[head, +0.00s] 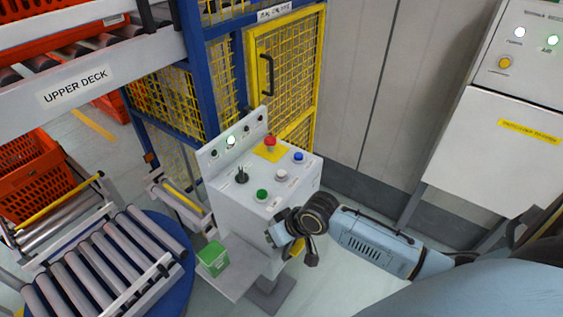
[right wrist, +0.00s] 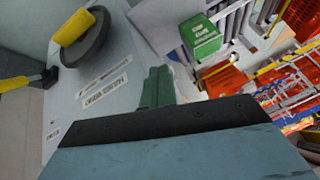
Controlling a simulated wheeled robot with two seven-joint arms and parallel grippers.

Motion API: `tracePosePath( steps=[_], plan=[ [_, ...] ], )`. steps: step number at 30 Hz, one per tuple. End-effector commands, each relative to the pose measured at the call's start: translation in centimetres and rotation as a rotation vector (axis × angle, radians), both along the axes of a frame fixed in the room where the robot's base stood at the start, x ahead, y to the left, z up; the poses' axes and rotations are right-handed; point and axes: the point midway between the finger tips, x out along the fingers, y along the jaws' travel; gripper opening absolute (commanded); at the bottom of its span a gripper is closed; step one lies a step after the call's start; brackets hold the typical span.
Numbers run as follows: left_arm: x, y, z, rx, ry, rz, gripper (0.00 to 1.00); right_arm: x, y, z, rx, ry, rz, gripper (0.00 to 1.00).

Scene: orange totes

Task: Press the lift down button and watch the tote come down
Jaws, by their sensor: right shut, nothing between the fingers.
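The grey control console (head: 230,195) stands in the middle of the head view. Its sloped top carries a green button (head: 262,195), a white button (head: 281,175), a blue button (head: 298,156), a red mushroom button (head: 270,142) on a yellow plate and a black selector (head: 241,176). I cannot read which is lift down. My right gripper (right wrist: 157,86) is shut and empty, close to the console's side, below the buttons; in the head view its tips are hard to make out. Orange totes sit on the upper deck (head: 45,30) and at the left (head: 30,165). My left gripper is not in view.
A green box (head: 212,258) sits on a low shelf of the console. A yellow mesh cage with blue posts (head: 200,70) stands behind it. Rollers (head: 105,265) lie at the lower left. A white cabinet (head: 490,140) stands at the right.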

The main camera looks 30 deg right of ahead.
Motion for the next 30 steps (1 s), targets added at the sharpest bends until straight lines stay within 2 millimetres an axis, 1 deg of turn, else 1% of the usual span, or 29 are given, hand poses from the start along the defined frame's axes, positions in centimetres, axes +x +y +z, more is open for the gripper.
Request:
tracePosePath(
  steps=[1,3,5,6,8,9,11,12,15,18,22,30],
  plan=[
    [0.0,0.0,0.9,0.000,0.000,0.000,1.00,0.4,0.3,2.4,0.009,-0.011,0.015,0.00],
    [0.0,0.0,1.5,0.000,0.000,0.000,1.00,1.0,0.6,4.9,0.028,-0.018,0.030,0.00],
    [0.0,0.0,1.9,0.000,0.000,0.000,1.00,2.0,0.2,6.9,0.049,-0.022,0.029,0.00],
    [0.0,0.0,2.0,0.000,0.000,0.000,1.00,3.1,-0.4,7.9,0.065,-0.025,0.015,0.00],
    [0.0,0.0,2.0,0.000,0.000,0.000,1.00,5.0,-1.8,9.0,0.094,-0.029,-0.022,0.00],
    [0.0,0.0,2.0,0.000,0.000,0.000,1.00,6.2,-2.9,9.6,0.114,-0.033,-0.053,0.00],
    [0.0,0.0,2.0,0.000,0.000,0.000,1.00,8.0,-4.6,10.8,0.144,-0.041,-0.101,0.00],
    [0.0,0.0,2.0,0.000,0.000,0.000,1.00,9.1,-5.8,11.6,0.164,-0.048,-0.136,0.00],
    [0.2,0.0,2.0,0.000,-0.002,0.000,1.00,11.5,-8.6,13.7,0.210,-0.067,-0.216,0.00],
    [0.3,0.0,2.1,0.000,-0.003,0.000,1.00,13.1,-10.7,15.4,0.249,-0.084,-0.278,0.00],
    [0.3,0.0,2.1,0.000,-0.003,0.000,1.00,14.0,-12.1,16.6,0.277,-0.094,-0.322,0.00],
    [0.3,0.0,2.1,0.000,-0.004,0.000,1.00,14.1,-12.3,16.7,0.282,-0.097,-0.328,0.00]
  ],
)
